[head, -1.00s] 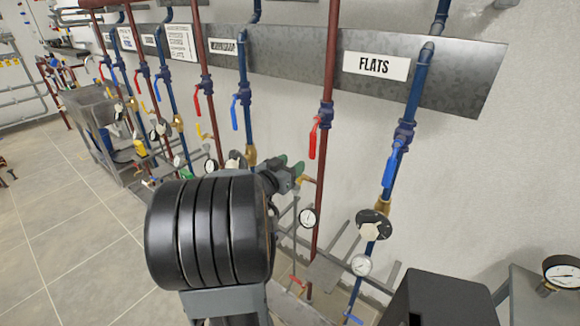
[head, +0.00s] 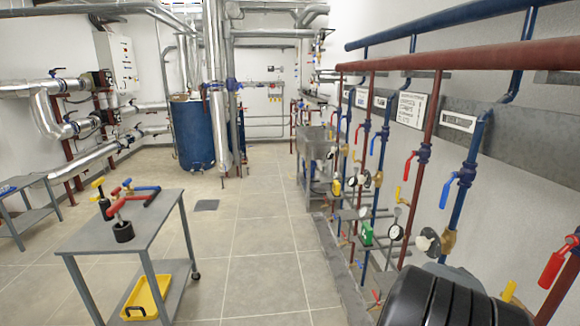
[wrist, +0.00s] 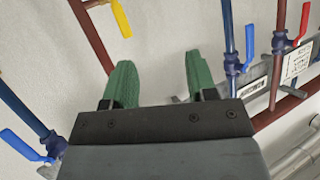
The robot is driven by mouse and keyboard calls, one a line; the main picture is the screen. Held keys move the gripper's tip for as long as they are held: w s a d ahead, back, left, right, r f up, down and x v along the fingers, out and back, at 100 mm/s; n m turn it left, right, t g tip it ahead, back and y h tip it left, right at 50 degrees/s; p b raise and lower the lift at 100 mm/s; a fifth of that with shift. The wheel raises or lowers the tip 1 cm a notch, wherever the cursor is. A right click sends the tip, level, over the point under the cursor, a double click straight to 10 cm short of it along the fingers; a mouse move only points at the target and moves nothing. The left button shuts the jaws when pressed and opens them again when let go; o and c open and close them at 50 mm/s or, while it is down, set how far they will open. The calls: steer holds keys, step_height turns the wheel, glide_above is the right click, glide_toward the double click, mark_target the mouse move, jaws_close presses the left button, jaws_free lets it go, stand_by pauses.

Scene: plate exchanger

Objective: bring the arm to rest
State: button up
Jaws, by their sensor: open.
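My gripper (wrist: 160,77) shows in the wrist view with its two green fingers spread apart and nothing between them. It faces the white wall with red and blue pipes around it, and I see no contact with any of them. In the head view, only a black ribbed part of my arm shows at the lower right, in front of the pipe wall. My gripper cannot be made out there.
Red and blue pipes with valves and gauges (head: 396,232) line the right wall. A grey cart (head: 140,222) with valve handles on top and a yellow tray (head: 147,298) below stands at left. A blue tank (head: 192,135) stands behind. The tiled floor (head: 262,235) between is clear.

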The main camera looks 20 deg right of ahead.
steer(key=w+a+f+n+t+y, duration=0.2)
steer(key=w+a+n+y, duration=0.35)
steer(key=a, duration=0.65)
steer(key=w+a+f+n+t+y, duration=0.2)
steer(key=w+a+n+y, duration=0.3)
steer(key=a, duration=0.6)
steer(key=s+a+r+n+g+y, duration=0.1)
steer(key=a+n, duration=0.3)
steer(key=a, duration=0.6)
steer(key=s+a+r+n+g+y, duration=0.1)
steer(key=a+r+n, duration=0.1)
steer(key=a, duration=0.7)
steer(key=shift+a+r+n+y, duration=0.35)
steer(key=shift+r+n, duration=0.05)
steer(key=shift+n, duration=0.45)
